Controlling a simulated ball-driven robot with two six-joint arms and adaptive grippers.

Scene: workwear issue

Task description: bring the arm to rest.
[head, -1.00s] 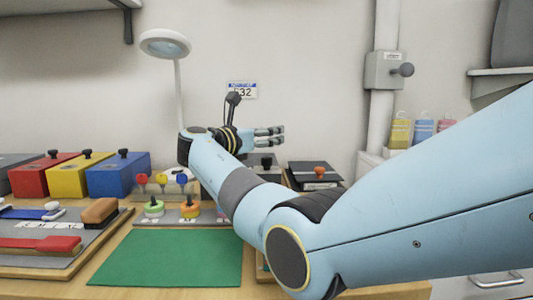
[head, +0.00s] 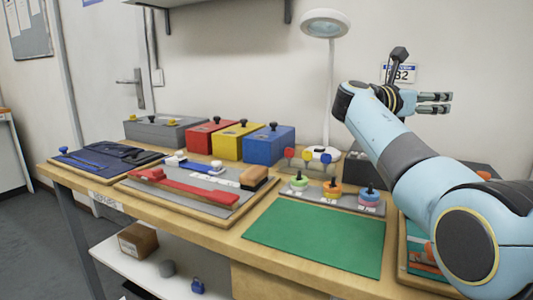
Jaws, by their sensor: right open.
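My right arm comes in from the right in the head view and bends upward over the right end of the wooden table (head: 232,238). Its gripper (head: 447,103) points to the right with its two fingers apart, empty. The gripper is raised in front of the wall, clear of the table's things. The arm hides part of the table's right end. My left gripper is not in view.
On the table are a green mat (head: 318,236), a board with a red strip (head: 190,189), a dark folded garment (head: 105,157), red (head: 200,137), yellow (head: 229,142) and blue (head: 268,146) boxes, and a lamp (head: 326,24). A low shelf (head: 145,268) holds a cardboard box (head: 137,240).

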